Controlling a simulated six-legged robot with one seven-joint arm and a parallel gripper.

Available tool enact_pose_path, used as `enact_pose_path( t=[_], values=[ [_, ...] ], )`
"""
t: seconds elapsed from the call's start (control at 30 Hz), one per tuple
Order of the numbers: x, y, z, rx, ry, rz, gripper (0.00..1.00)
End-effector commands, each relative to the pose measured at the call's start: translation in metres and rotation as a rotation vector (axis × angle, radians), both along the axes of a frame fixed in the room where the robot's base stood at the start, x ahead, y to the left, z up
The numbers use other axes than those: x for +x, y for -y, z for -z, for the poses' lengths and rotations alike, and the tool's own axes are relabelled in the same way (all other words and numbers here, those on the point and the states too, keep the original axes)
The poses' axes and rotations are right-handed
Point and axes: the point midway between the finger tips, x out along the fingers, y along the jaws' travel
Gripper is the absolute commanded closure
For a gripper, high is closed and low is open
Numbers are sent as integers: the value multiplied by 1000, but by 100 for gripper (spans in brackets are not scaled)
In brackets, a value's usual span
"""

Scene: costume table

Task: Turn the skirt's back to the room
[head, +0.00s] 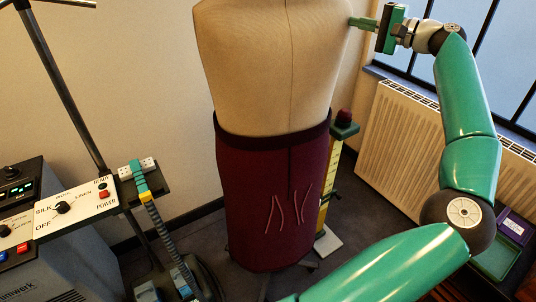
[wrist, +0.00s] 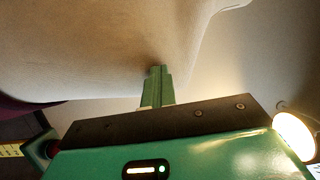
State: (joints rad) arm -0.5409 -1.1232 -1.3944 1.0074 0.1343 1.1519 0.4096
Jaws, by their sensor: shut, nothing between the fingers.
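A dark red skirt (head: 270,215) with a darker waistband hangs on a beige dress form (head: 265,65). A vertical seam and several pale curved lines show on the side of the skirt facing me. My gripper (head: 354,22) is at the upper right of the dress form, its green fingers together and pointing left at the form's side. In the wrist view the closed fingers (wrist: 157,75) reach the beige surface of the form (wrist: 80,50) or lie very close to it; I cannot tell if they touch. A dark red edge of the skirt (wrist: 25,110) shows at the left there.
A yellow measuring stand (head: 330,190) with a dark red knob stands right behind the skirt. A steaming console (head: 60,215) with a hose is at the left. A radiator (head: 410,140) is under the window at the right, with a green bin (head: 495,258) near it.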

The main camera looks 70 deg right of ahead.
Motion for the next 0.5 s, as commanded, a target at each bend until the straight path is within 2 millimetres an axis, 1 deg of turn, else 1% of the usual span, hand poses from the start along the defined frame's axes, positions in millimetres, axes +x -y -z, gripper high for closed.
enact_pose_path(
  t=[0.03,0.1,0.37,0.5],
  values=[
    [3,6,1,1,-2,-4,100],
    [4,9,1,1,-3,-4,100],
    [4,10,1,1,-4,-6,100],
    [8,21,0,0,-1,-7,100]
  ],
)
